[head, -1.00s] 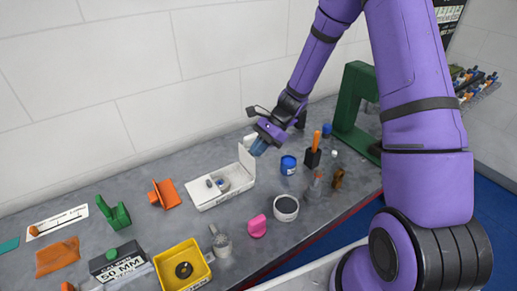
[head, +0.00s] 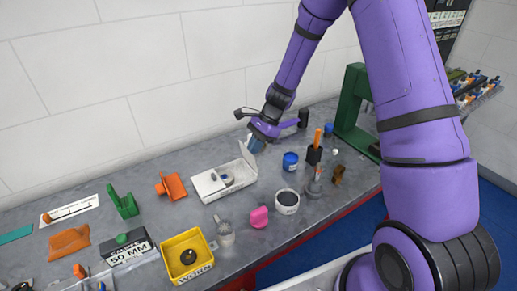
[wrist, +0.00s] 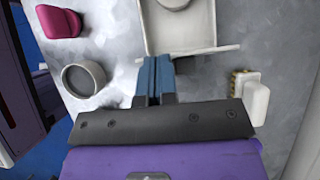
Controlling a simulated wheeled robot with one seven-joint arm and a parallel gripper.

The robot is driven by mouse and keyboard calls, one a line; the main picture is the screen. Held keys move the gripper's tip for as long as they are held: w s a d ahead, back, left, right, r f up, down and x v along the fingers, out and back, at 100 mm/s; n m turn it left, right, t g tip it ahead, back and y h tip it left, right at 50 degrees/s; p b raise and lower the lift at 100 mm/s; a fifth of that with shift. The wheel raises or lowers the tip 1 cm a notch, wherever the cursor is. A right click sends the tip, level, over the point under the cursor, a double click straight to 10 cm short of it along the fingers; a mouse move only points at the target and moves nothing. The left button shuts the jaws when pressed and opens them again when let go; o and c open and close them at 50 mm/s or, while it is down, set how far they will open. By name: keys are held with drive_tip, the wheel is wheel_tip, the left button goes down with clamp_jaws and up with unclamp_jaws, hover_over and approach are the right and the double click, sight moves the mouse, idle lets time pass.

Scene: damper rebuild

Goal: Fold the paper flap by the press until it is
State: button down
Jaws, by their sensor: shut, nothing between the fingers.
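A white open tray (head: 207,191) lies on the grey bench, with a thin white flap (head: 246,157) standing up along its right end. The green press (head: 350,112) stands farther right at the back. My gripper (head: 254,147) is right by the flap, its blue fingers shut together and empty. In the wrist view the fingertips (wrist: 154,60) are at the flap (wrist: 200,52), which shows nearly edge-on across the tray's end. I cannot tell whether they touch it. A small round part (head: 227,180) sits in the tray.
A blue jar (head: 290,162), a dark holder with an orange handle (head: 314,152), a grey-white cup (head: 287,201) and a pink piece (head: 259,217) stand right and in front of the tray. A yellow bin (head: 187,256) is at the front. The white wall is close behind.

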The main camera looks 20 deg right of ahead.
drive_tip(key=a+h, duration=0.2)
drive_tip(key=t+h, duration=0.2)
drive_tip(key=h, duration=0.5)
hover_over(232, 180)
drive_tip(key=d, duration=0.2)
drive_tip(key=shift+w+a+f, duration=0.1)
drive_tip(key=shift+a+f, duration=0.05)
drive_tip(key=shift+f, duration=0.6)
drive_tip(key=shift+w+a+f, duration=0.1)
drive_tip(key=shift+f, duration=0.6)
drive_tip(key=shift+s+a+f, duration=0.2)
drive_tip(key=shift+a+f, duration=0.55)
drive_tip(key=shift+f, duration=0.3)
drive_tip(key=shift+a+f, duration=0.25)
drive_tip(key=shift+f, duration=0.3)
drive_tip(key=shift+a+f, duration=0.25)
drive_tip(key=shift+f, duration=0.4)
drive_tip(key=shift+d, duration=0.1)
